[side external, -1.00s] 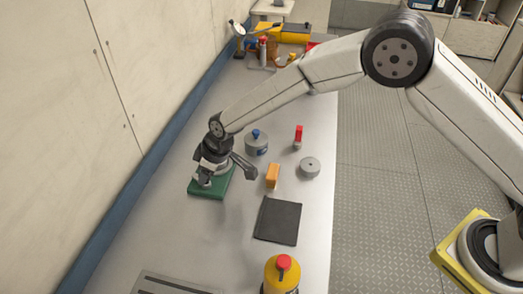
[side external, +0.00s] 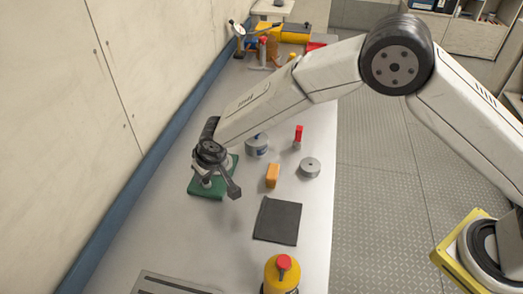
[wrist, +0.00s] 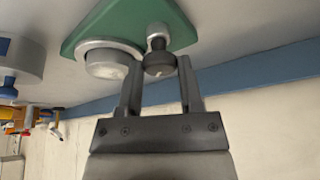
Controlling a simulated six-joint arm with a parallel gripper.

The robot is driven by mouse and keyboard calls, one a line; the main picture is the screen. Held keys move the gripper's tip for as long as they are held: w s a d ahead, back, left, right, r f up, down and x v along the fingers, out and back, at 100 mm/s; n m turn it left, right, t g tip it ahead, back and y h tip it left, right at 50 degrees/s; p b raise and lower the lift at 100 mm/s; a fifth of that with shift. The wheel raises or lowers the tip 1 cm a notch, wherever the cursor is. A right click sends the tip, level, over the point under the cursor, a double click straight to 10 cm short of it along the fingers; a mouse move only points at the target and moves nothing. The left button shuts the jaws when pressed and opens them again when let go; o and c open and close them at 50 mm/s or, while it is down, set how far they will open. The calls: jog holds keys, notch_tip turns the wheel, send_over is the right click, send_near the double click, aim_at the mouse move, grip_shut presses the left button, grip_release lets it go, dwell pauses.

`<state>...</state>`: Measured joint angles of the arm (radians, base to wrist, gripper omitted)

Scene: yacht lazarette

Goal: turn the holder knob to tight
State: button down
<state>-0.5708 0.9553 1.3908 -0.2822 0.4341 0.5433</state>
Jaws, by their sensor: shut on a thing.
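The holder has a green base (side external: 206,192) against the wall side of the bench. It also shows at the top of the wrist view (wrist: 92,30). A round grey piece in a pale ring (wrist: 108,62) sits on it. Beside that is the dark round holder knob (wrist: 158,64) on a short pale post. My gripper (wrist: 160,66) has its two fingers on opposite sides of the knob and is shut on it. In the side view my gripper (side external: 208,180) is over the green base, and my wrist hides the knob. No tight marking is legible.
A grey can with a blue top (side external: 256,146) stands just behind the holder. An orange block (side external: 272,175), a grey disc (side external: 310,167), a red-topped piece (side external: 298,134) and a dark mat (side external: 277,221) lie to the right.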

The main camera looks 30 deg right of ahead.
jog(key=shift+a+m+h, duration=0.1)
jog(key=shift+m+h, duration=0.55)
jog(key=shift+m, duration=1)
jog(key=shift+a+m+h, duration=0.1)
jog(key=shift+m+h, duration=0.55)
jog(key=shift+m, duration=1)
jog(key=shift+c, duration=1.3)
grip_release()
jog(key=shift+r, duration=0.1)
jog(key=d+v, duration=0.1)
jog(key=v, duration=0.6)
jog(key=shift+a+r, duration=0.3)
jog(key=shift+a, duration=0.25)
jog(key=shift+s, duration=0.1)
